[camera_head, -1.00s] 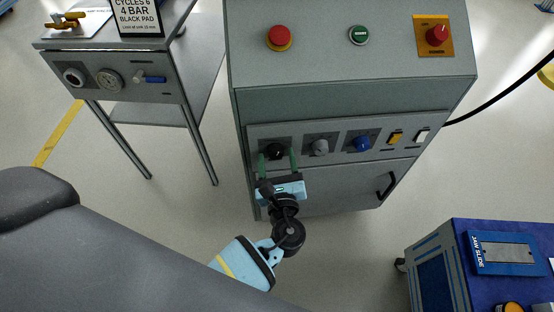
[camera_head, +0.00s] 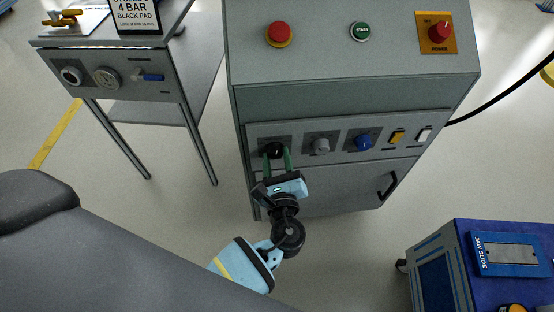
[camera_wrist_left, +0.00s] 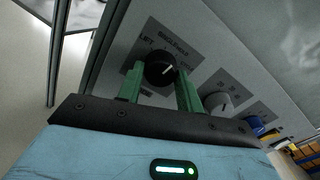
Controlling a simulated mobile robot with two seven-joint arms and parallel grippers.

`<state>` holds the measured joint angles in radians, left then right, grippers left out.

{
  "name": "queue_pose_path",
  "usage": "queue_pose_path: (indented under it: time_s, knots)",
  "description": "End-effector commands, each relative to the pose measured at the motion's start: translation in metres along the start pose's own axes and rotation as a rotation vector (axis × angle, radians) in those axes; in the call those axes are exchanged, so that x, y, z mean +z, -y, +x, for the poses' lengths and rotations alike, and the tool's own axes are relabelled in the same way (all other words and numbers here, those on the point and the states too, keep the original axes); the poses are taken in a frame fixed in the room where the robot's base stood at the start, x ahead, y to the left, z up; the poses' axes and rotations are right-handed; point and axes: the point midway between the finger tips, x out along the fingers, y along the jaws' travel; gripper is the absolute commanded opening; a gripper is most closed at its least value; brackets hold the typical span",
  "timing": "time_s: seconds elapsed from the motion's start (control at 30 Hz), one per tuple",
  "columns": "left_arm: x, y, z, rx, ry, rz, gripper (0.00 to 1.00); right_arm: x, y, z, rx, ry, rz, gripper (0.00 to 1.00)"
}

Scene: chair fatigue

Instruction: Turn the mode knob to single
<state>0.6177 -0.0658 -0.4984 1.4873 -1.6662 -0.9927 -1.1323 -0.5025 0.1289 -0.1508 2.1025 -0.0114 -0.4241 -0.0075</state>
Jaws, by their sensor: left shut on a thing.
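The black knob (camera_head: 274,150) sits at the left end of the cabinet's front control panel. My left gripper (camera_head: 277,160) is shut on it, with one green finger on each side. My right gripper is out of view.
A grey knob (camera_head: 321,146) and a blue knob (camera_head: 364,142) follow to the right, then a yellow switch (camera_head: 397,137) and a white one (camera_head: 423,135). A red button (camera_head: 280,34) and green start button (camera_head: 360,31) are on top. A door handle (camera_head: 387,184) sits below.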

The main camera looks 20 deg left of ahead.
Motion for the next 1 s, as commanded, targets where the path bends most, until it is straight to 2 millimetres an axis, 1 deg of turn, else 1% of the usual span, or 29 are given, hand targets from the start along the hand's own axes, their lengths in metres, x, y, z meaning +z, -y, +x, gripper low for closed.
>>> queue_pose_path:
  time_s: [0.03, 0.2, 0.5, 0.73, 1.0]
  knots:
    - [-0.002, -0.001, -0.001, 0.000, -0.001, -0.038, 0.13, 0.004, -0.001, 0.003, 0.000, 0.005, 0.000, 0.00]
    - [-0.002, 0.000, -0.001, 0.001, -0.002, -0.177, 0.13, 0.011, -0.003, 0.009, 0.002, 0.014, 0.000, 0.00]
    - [-0.002, 0.000, -0.001, 0.001, -0.002, -0.380, 0.13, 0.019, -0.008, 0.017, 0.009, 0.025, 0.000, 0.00]
    - [-0.001, 0.001, -0.001, 0.000, -0.001, -0.469, 0.13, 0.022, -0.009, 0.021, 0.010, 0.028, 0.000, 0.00]
    - [0.000, 0.001, -0.001, 0.000, -0.001, -0.501, 0.13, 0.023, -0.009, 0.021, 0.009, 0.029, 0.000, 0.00]
